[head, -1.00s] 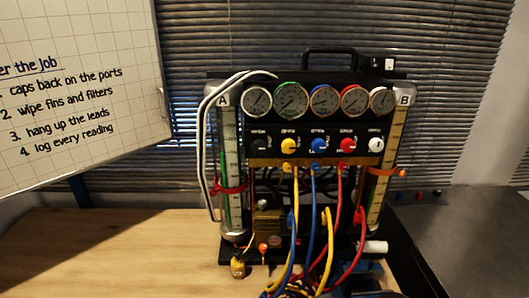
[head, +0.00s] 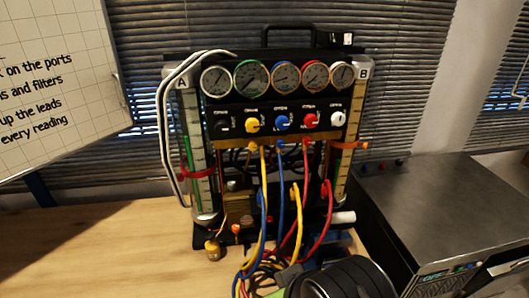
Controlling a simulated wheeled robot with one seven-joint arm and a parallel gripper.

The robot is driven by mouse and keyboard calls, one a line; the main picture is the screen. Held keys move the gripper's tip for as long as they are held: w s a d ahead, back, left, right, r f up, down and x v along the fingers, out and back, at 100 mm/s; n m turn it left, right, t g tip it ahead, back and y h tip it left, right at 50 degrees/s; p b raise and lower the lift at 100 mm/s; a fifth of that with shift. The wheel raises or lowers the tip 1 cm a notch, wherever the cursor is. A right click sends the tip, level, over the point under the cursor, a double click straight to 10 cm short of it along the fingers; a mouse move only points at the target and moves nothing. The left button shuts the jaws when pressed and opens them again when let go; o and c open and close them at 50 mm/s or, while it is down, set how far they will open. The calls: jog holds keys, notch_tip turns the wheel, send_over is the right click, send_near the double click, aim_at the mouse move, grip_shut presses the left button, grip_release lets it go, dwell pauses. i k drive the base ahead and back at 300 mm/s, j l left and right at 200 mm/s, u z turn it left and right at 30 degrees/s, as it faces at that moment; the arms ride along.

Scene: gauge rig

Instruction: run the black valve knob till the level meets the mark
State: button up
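The black valve knob (head: 222,125) is at the left end of the knob row on the gauge rig's front panel, dim against the dark panel. Glass tube A (head: 194,140) stands upright at the rig's left, with a green strip inside and a red band (head: 197,173) around it. Tube B (head: 346,170) stands at the right, with an orange band (head: 350,145). The exact level in either tube is too small to read. My gripper's fingers are not in view; a black ridged rounded part at the bottom edge looks like my arm.
Yellow, blue, red and white knobs (head: 338,118) continue the row below several round gauges (head: 251,77). Yellow, blue and red hoses (head: 281,190) hang in front and coil on the wooden bench (head: 90,250). A metal-topped unit (head: 440,200) stands right; a whiteboard (head: 60,70) is left.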

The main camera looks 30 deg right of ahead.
aim_at(222, 127)
jog(key=z, duration=0.95)
jog(key=j+u, duration=0.95)
jog(key=i+j+u, duration=0.15)
jog(key=j+u, duration=0.35)
